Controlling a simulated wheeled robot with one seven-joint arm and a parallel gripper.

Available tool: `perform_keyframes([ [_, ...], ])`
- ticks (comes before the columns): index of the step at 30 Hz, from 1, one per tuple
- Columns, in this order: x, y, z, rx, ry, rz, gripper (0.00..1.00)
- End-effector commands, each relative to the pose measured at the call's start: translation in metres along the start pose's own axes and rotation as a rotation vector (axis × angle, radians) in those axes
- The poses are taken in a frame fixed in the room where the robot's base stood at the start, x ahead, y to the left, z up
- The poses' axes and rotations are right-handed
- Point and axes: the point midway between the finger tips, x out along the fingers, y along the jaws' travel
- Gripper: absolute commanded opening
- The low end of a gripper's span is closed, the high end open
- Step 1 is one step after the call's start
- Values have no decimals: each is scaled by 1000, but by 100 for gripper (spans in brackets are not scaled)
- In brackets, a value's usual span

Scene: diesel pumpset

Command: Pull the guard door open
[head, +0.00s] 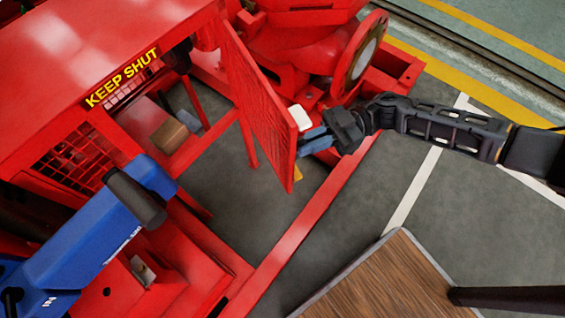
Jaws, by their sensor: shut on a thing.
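The guard door (262,100) is a red mesh panel on the red guard housing marked KEEP SHUT. It stands swung out from the housing, leaving a wide opening on its left. A small white block, which looks like the door's handle (300,117), is at the door's free right edge. My gripper (313,136) comes in from the right with its bluish fingers at this handle and is shut on it. The exact contact of the fingertips is too small to make out.
A red pump with a round flange (361,52) stands close behind my gripper. A red base rail (312,222) runs below the door. A blue machine part (100,235) is at lower left. A wooden-topped surface (385,280) is at the bottom right.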

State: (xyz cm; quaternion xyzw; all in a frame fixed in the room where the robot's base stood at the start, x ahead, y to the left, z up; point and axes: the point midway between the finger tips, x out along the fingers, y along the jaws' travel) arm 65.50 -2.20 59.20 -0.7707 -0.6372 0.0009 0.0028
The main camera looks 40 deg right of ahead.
Motion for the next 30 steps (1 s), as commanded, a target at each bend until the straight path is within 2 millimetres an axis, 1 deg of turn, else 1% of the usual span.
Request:
perform_keyframes([
  [1,-12,10,10,-2,-10,-12,0],
  [6,-36,19,8,-2,-10,-108,0],
  [12,-53,28,5,-4,-7,-187,0],
  [19,-63,32,1,-4,-5,-231,0],
  [30,-64,33,-1,-4,-3,-239,0],
])
